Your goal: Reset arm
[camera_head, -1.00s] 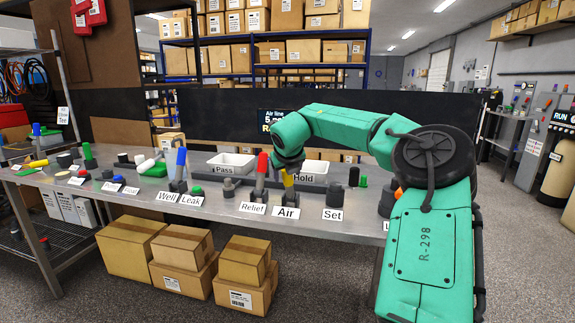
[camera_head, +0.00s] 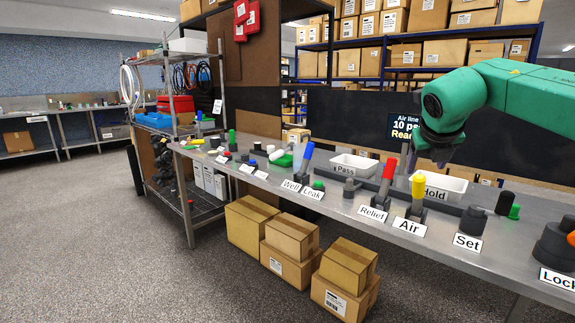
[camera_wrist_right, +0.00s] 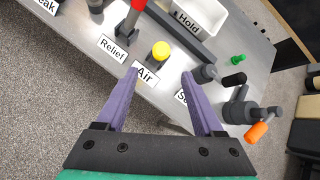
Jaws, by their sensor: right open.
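My right gripper (camera_head: 440,158) hangs from the green arm above the back of the bench, near the Hold tray (camera_head: 447,181). In the right wrist view its two purple fingers (camera_wrist_right: 161,73) are spread apart with nothing between them. The yellow-topped Air lever (camera_head: 418,188) stands upright behind its label, apart from the fingers; its yellow top (camera_wrist_right: 161,50) lies beyond the fingertips in the wrist view. The red Relief lever (camera_head: 388,172) stands tilted to its left. My left gripper is not in view.
The metal bench (camera_head: 340,208) also carries the blue Well lever (camera_head: 306,158), the white Pass tray (camera_head: 352,165), the dark Set knob (camera_head: 473,220) and a dark Lock fitting (camera_head: 553,245). Cardboard boxes (camera_head: 290,238) stand on the floor in front. Open floor lies at the left.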

